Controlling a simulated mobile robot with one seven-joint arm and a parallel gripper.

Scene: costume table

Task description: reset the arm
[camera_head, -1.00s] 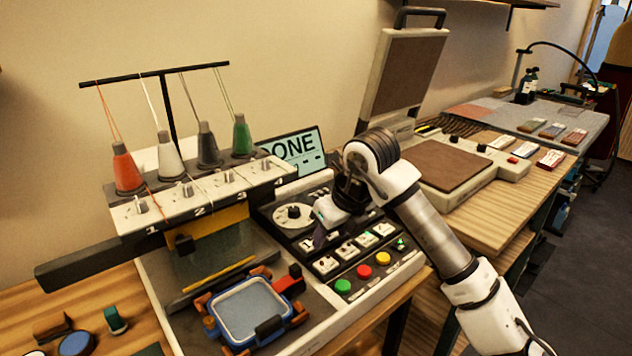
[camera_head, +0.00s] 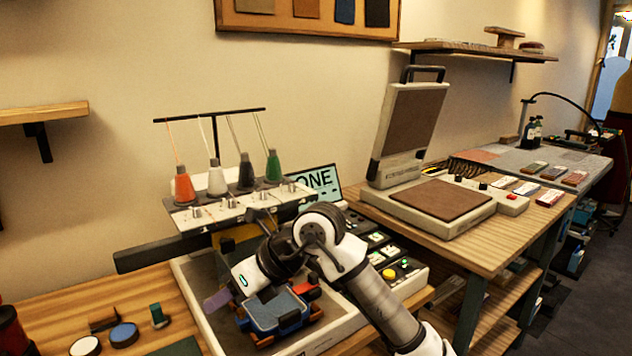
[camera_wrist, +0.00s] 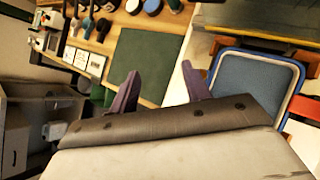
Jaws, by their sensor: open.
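My gripper shows in the wrist view (camera_wrist: 160,92) as two purple fingers spread apart with nothing between them. In the head view my gripper (camera_head: 222,300) hangs at the left end of my white and grey arm, in front of the embroidery machine (camera_head: 205,305). The arm crosses the machine's right side and hides part of its control panel. The blue-rimmed hoop (camera_head: 272,312) lies just right of and below my gripper and is partly covered by the arm. The hoop also shows in the wrist view (camera_wrist: 252,84), to the right of the fingers.
Red, white, dark and green thread spools (camera_head: 272,168) stand on the machine. The heat press (camera_head: 440,200) stands open on the wooden table to the right. A green mat (camera_wrist: 145,62) and small items lie on the table left of the machine. A wall shelf (camera_head: 45,113) is at upper left.

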